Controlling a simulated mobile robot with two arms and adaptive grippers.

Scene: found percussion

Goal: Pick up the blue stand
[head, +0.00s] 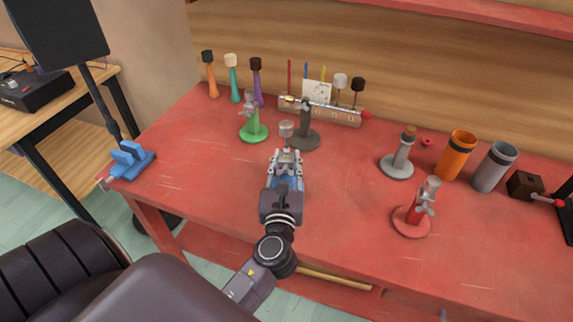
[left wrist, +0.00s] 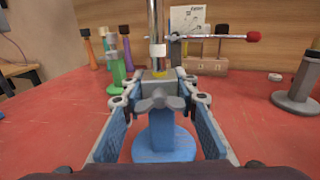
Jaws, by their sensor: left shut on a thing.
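The blue stand (left wrist: 163,140) has a round base, a short post, a grey wing nut and a metal rod rising from its top. It stands upright between the fingers of my left gripper (left wrist: 158,98) in the left wrist view. The gripper is shut on the stand's upper post, near the wing nut. In the head view my left gripper (head: 286,162) reaches over the middle of the red table and hides most of the stand. Whether the base touches the table is hard to tell. My right gripper is not in view.
A green stand (head: 254,132) and a dark grey stand (head: 304,138) are close behind. A light grey stand (head: 397,166), a red stand (head: 411,222) and orange and grey cups (head: 457,155) are to the right. The red table's (head: 215,190) left front is clear.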

